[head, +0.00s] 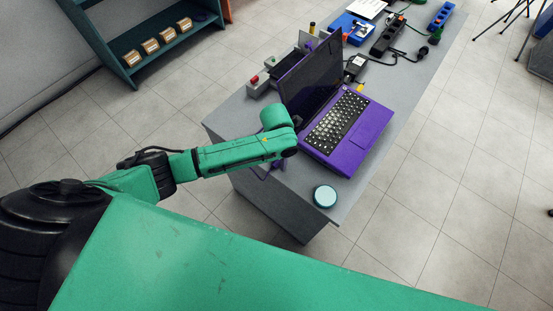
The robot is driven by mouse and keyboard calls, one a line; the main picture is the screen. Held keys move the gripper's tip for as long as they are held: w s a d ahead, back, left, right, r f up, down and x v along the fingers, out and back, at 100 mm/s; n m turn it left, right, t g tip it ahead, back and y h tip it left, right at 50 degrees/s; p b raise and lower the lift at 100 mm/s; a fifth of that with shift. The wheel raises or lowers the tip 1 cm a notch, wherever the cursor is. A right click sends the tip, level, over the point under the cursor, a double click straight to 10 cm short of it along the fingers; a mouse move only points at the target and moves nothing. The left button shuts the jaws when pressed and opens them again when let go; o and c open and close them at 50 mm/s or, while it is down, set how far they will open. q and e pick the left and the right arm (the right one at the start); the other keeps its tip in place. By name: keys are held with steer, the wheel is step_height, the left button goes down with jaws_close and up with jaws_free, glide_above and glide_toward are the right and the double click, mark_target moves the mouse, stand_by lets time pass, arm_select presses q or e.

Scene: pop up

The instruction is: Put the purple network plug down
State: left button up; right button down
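My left arm comes in from the left over the near end of the grey table (337,206). Its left gripper (281,162) is mostly hidden under the green wrist, just left of the purple laptop (350,153). I cannot see whether its fingers are open or shut. I cannot make out the purple network plug itself. My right gripper is not in view.
A round teal-lidded tin (325,196) stands at the table's near corner. Behind the open laptop are a dark tray (287,66), small grey boxes with buttons, a black adapter (355,67) and power strips. A shelf with small boxes (150,47) stands at the upper left.

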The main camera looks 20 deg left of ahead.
mark_target(277, 163)
arm_select(q)
step_height(277, 163, up, 12)
steer(key=shift+r, duration=0.15)
stand_by(0.4)
